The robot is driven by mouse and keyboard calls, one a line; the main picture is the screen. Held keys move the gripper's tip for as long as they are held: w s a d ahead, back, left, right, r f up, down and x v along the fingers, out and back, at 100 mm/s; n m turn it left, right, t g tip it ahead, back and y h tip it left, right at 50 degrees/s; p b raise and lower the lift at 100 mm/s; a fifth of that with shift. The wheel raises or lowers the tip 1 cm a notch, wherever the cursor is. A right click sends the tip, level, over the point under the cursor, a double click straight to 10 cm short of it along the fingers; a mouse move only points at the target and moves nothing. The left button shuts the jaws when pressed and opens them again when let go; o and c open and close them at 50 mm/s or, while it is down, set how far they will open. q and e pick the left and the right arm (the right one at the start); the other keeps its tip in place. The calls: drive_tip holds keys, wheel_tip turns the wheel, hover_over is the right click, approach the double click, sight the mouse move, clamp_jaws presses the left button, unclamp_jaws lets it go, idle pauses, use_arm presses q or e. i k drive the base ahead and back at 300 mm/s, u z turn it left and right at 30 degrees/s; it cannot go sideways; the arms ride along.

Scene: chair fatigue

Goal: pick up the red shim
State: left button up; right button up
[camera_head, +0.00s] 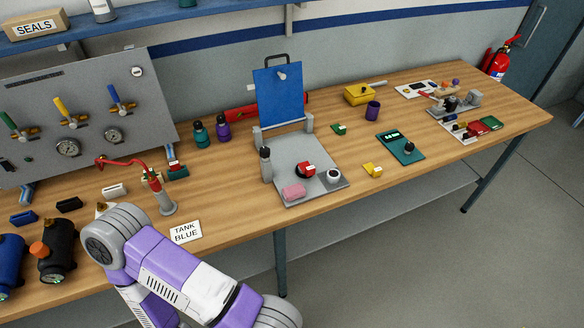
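A small red block with a pale patch (307,168), which looks like the red shim, sits at a dark round part on the grey base plate (290,158) of the blue-panelled fixture. A similar green block (339,129) and a yellow block (373,170) lie on the table to its right. Neither gripper is in view. One purple and white arm of mine crosses the lower left, and its gripper end is not visible. Whether anything is held cannot be seen.
A teal device (401,146) lies to the right. A "TANK BLUE" card (186,231) lies near the front edge. Table (335,215) in front of the plate is clear.

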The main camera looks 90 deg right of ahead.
sight(308, 170)
drive_tip(key=k, duration=1.35)
drive_tip(key=z, duration=1.65)
